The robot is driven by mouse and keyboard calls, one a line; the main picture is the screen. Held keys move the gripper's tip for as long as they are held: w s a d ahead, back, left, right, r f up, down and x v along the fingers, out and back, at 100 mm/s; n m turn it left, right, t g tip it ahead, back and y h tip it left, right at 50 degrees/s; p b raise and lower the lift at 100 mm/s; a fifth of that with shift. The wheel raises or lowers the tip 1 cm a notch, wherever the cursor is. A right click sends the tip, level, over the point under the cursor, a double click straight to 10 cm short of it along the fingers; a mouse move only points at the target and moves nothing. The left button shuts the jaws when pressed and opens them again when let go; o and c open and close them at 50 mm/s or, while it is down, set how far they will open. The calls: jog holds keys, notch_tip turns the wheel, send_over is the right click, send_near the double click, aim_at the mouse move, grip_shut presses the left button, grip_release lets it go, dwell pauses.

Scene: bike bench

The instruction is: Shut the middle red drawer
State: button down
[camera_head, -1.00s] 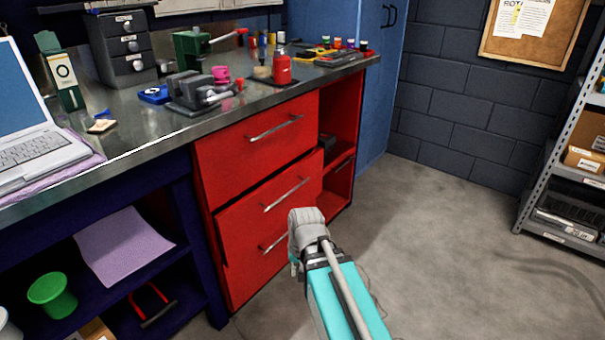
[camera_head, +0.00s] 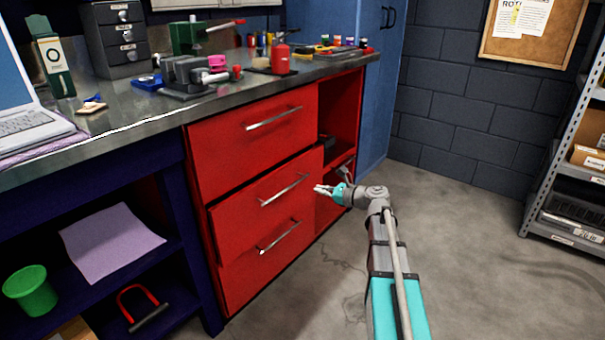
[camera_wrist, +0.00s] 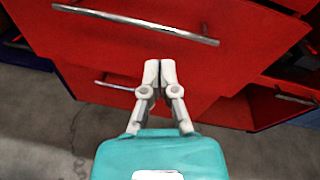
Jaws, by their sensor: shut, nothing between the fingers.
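The middle red drawer (camera_head: 240,204) is in the cabinet under the bench, between a top and a bottom drawer. Its front stands out a little from the top drawer's front, so it is slightly open. Its silver bar handle (camera_head: 284,189) faces my gripper. My gripper (camera_head: 318,188) is shut and empty, pointing left just off the drawer's right edge in the head view. In the wrist view my closed fingertips (camera_wrist: 160,66) are in front of a red drawer front (camera_wrist: 215,58), below its bar handle (camera_wrist: 135,24). I cannot tell whether they touch it.
The top drawer (camera_head: 235,145) looks flush; the bottom drawer (camera_head: 245,275) is below. Open red shelves (camera_head: 343,125) are right of the drawers. A metal bench top (camera_head: 135,118) carries tools. Grey floor (camera_head: 470,240) is free to the right, up to a shelving rack (camera_head: 550,195).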

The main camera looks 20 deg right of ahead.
aim_at(296, 165)
jog(key=d+m, duration=0.1)
jog(key=w+d+r+m+t, duration=0.1)
jog(key=d, duration=0.1)
jog(key=d+r+m+t, duration=0.1)
jog(key=d, duration=0.1)
jog(key=shift+w+m+b, duration=0.25)
jog(key=shift+m+b, duration=0.05)
jog(key=shift+m, duration=0.1)
jog(key=shift+w, duration=0.1)
jog(key=x, duration=1.4)
jog(key=shift+d, duration=0.1)
